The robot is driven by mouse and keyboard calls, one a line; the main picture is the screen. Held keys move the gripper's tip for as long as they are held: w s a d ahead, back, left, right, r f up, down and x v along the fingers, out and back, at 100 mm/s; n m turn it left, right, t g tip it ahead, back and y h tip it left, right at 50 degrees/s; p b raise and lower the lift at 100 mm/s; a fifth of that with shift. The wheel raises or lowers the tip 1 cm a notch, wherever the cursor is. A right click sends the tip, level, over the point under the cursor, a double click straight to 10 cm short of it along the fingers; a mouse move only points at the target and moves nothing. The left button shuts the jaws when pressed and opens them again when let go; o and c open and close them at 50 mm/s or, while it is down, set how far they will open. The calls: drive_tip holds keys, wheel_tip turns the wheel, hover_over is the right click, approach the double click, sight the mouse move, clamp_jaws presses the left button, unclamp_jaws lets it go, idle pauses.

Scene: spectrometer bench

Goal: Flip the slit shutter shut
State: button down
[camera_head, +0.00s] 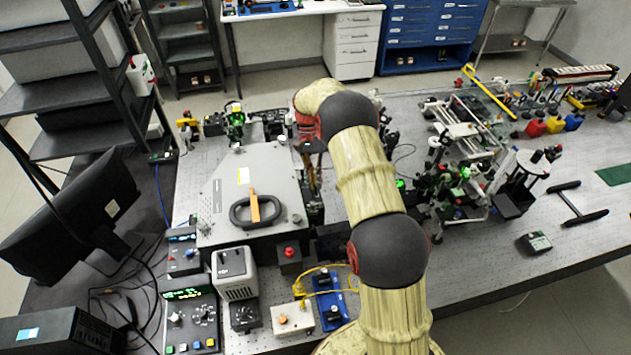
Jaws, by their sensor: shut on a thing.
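The spectrometer is a large grey box (285,165) with a black and orange handle on its lid, standing on the bench left of my arm. My gripper (312,182) points down at the box's right edge, behind my arm's bend, and is small in this view. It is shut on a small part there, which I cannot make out. I cannot pick out the slit shutter itself or tell its position; the gripper and dark mounts at the box's edge crowd that spot.
Dark optical mounts (313,208) crowd the box's right side. A red-button box (289,258) and a blue device (328,300) stand in front. A monitor (75,215) is at left. Optics with green light (455,190) stand right. The bench is fairly clear around the black-handled tool (566,203).

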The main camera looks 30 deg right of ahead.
drive_tip(key=shift+w+r, duration=0.1)
drive_tip(key=shift+w, duration=0.05)
drive_tip(key=c, duration=1.9)
unclamp_jaws()
drive_tip(key=v, duration=1.1)
drive_tip(key=shift+w+r, duration=0.15)
drive_tip(key=shift+r, duration=0.2)
drive_tip(key=shift+w, duration=0.1)
